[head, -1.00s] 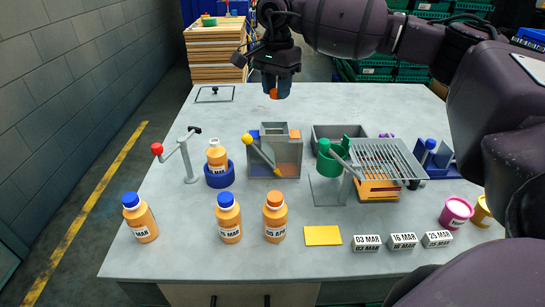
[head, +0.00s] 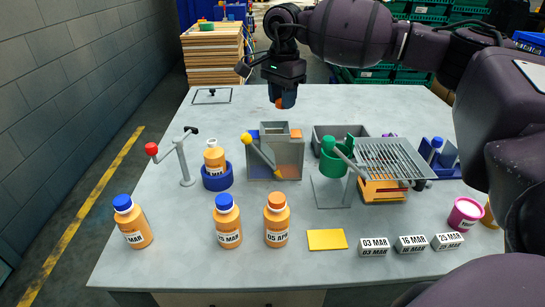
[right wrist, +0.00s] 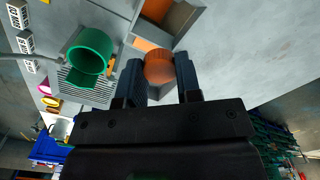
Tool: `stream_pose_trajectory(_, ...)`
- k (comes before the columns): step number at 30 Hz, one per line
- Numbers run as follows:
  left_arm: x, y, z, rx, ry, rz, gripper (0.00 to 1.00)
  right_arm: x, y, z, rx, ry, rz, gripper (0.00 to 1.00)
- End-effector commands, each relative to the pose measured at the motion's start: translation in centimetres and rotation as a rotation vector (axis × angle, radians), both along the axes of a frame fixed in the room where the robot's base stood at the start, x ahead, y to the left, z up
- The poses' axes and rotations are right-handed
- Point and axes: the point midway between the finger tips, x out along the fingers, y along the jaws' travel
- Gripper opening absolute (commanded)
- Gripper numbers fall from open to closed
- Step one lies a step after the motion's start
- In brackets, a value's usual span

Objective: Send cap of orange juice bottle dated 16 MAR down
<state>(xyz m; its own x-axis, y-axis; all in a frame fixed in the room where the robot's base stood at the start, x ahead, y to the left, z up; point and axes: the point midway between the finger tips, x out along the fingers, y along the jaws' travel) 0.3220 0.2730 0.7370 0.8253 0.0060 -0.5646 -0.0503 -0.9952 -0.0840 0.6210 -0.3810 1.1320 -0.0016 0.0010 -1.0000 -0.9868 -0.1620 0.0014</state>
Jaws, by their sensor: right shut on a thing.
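My right gripper (head: 283,98) is shut on an orange cap (head: 280,103) above the back of the table. In the right wrist view the cap (right wrist: 158,67) sits between the two fingers (right wrist: 158,76). Below and nearer stands a grey box (head: 290,148) with an open chute on top, blue and orange areas and a yellow lever (head: 247,138). An uncapped orange juice bottle (head: 214,158) stands in a blue ring holder (head: 217,182); its label shows MAR, the day unclear. My left gripper is out of view.
Two blue-capped bottles (head: 132,222) (head: 228,222) and an orange-capped 05 APR bottle (head: 276,222) stand in front. A red-knobbed crank (head: 182,160), green cup (head: 333,163), grey rack (head: 395,160), yellow pad (head: 326,239) and date blocks (head: 374,246) surround the box.

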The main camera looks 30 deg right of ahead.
Motion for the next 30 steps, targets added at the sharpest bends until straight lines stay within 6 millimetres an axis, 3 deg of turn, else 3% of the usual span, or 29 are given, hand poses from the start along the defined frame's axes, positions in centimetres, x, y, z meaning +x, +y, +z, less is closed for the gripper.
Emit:
stream_pose_trajectory(9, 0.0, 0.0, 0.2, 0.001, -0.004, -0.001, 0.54, 0.0, 0.0, -0.3, 0.0, -0.001, 0.0, 0.1)
stream_pose_trajectory(10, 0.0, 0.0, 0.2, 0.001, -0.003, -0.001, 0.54, 0.0, 0.0, -0.3, 0.0, -0.001, 0.0, 0.35)
stream_pose_trajectory(15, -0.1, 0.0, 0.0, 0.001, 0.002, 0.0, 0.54, 0.0, 0.0, -0.3, 0.0, -0.001, 0.0, 0.61)
stream_pose_trajectory(25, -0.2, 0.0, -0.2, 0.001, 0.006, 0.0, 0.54, 0.0, 0.0, -0.1, 0.0, -0.001, 0.0, 0.62)
stream_pose_trajectory(30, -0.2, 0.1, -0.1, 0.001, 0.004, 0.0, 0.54, 0.0, 0.0, 1.7, 0.0, -0.004, -0.001, 0.62)
